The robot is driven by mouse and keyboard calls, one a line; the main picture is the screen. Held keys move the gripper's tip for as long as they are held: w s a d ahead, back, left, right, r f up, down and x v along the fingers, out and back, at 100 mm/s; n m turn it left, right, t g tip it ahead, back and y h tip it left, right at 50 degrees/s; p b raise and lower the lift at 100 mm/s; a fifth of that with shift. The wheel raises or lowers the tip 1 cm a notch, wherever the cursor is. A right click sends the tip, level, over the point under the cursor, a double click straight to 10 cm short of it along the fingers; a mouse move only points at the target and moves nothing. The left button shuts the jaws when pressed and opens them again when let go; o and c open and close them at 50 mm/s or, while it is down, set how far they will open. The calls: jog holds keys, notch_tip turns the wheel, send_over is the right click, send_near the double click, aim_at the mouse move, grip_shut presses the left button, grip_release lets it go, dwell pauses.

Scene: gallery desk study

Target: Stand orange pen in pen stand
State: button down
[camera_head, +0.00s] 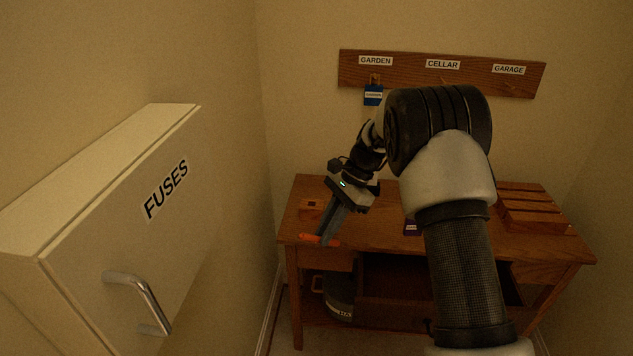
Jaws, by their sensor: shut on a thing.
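The orange pen (310,238) lies roughly level across the fingertips of my gripper (325,236), near the left front edge of the wooden desk (375,232). My gripper points down and is shut on the pen. Whether the pen touches the desk top is hard to tell. A small brown block with a dark opening (311,203) stands on the desk just behind the gripper; it looks like the pen stand, but it is too small to be sure.
An open drawer (385,290) juts from the desk's front. A stepped wooden rack (532,208) stands at the desk's right. A fuse cabinet (130,220) fills the left. A key board (420,78) hangs behind, with a blue tag (373,97).

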jog(key=w+a+m+t+y+b, duration=0.6)
jog(key=w+a+m+t+y, duration=0.15)
jog(key=w+m, duration=0.4)
jog(key=w+d+r+m+t+h+b, duration=0.1)
jog(key=w+d+m+t+h+b, duration=0.1)
jog(key=w+t, duration=0.7)
jog(key=w+d+m+b, duration=0.1)
jog(key=w+m+b, duration=0.1)
jog(key=m, duration=0.1)
jog(key=shift+d+r+m+h, duration=0.15)
jog(key=shift+r+m+h, duration=0.05)
jog(key=shift+m+h, duration=0.15)
jog(key=shift+f+b, duration=0.1)
jog(key=shift+b, duration=0.25)
jog(key=shift+f+b, duration=2.35)
jog(key=shift+f, duration=0.5)
jog(key=shift+b, duration=0.6)
jog(key=shift+f+b, duration=0.95)
jog(key=shift+f, duration=0.1)
